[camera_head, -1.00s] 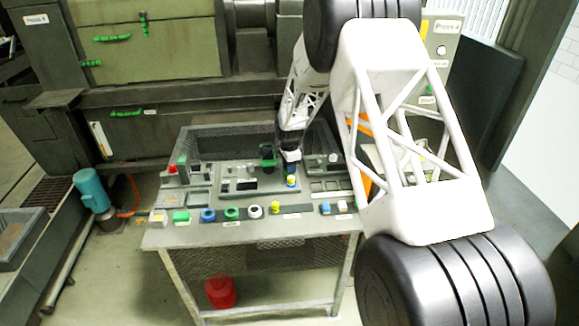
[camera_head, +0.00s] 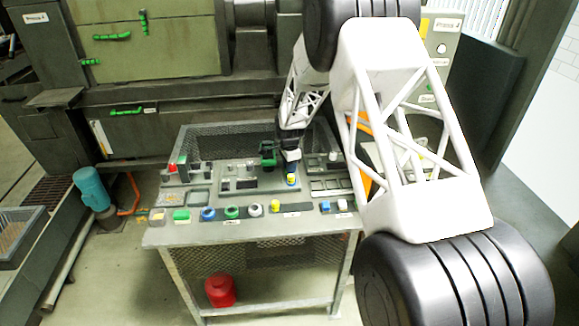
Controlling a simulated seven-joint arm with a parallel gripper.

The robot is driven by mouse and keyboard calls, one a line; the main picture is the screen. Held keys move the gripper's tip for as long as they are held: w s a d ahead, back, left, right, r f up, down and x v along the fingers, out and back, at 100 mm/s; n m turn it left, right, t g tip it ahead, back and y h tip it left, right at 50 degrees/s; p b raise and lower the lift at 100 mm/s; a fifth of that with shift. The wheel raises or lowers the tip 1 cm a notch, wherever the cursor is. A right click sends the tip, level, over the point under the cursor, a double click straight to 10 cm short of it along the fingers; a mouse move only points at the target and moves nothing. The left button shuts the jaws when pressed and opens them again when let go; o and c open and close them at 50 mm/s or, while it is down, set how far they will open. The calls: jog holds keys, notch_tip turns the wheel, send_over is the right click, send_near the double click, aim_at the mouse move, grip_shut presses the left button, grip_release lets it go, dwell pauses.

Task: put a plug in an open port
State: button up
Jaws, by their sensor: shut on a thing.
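My gripper (camera_head: 291,163) is over the middle of the workbench, pointing down. It is shut on a small plug (camera_head: 291,179) with a yellow and blue end, just above or at the bench's raised panel (camera_head: 252,188). I cannot tell whether the plug touches the panel. Another yellow plug (camera_head: 276,205) stands in the front row, near and left of the held one. Blue plugs (camera_head: 325,207) stand to the right in that row. The open port is too small to make out.
The front row also holds a white ring (camera_head: 255,210), a green ring (camera_head: 232,212), a blue ring (camera_head: 208,214) and a green block (camera_head: 181,215). A green-black upright part (camera_head: 268,153) stands close left of my gripper. A mesh guard (camera_head: 215,140) closes the back.

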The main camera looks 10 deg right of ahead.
jog(key=shift+f, duration=0.15)
dwell(0.5)
jog(key=o, duration=1)
jog(key=shift+s+f, duration=0.1)
jog(key=shift+o, duration=0.2)
jog(key=shift+o, duration=1)
jog(key=shift+r, duration=4.65)
